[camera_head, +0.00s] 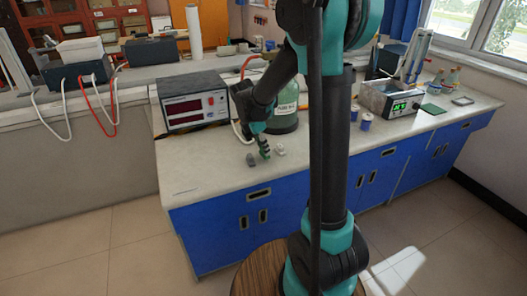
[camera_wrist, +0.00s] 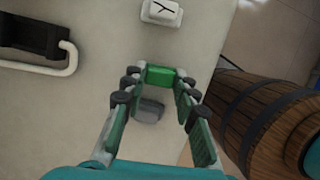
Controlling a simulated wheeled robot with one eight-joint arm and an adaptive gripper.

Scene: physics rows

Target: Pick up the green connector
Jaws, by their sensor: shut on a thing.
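The green connector (camera_wrist: 160,75) is a small bright green block between the fingertips of my gripper (camera_wrist: 159,80) in the wrist view. The pads press it from both sides, and the gripper is shut on it. In the head view my gripper (camera_head: 263,144) points down over the near part of the bench, and the connector there is small and hard to tell from the green fingers. I cannot tell whether it touches the bench top or hangs just above it.
A grey block (camera_head: 251,159) and a white block (camera_head: 279,149) lie on the bench top (camera_head: 215,165) close to my gripper. The bench's front left is mostly clear.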

